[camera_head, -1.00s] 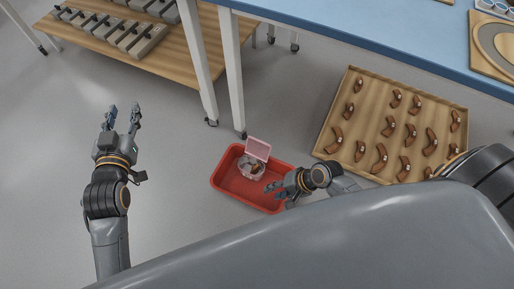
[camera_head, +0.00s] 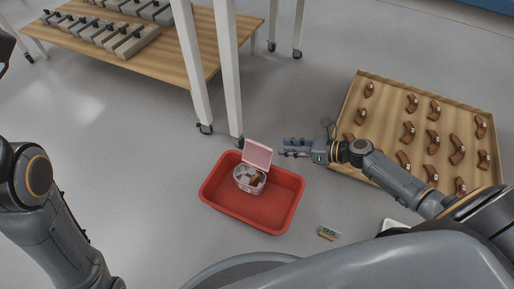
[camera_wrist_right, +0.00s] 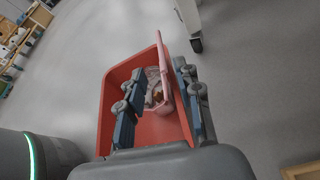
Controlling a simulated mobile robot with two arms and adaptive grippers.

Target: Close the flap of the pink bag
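The pink bag (camera_head: 247,181) stands in the red tray (camera_head: 262,213) with its flap (camera_head: 258,154) raised at the back. Grey-white and brown pieces show inside it. My right gripper (camera_head: 282,147) is open, just right of the flap in the head view, its fingers pointing left. In the right wrist view the fingers (camera_wrist_right: 158,100) are spread, and the upright flap (camera_wrist_right: 163,70) appears between them, closer to the right finger. I cannot tell whether they touch it. My left arm is at the left edge; its gripper is out of view.
A wooden tray (camera_head: 352,107) of several brown sherds lies right, under my right forearm. A small labelled card (camera_head: 328,233) lies on the floor. White table legs (camera_head: 226,75) stand behind the red tray. A low wooden shelf (camera_head: 190,68) with grey blocks is at upper left.

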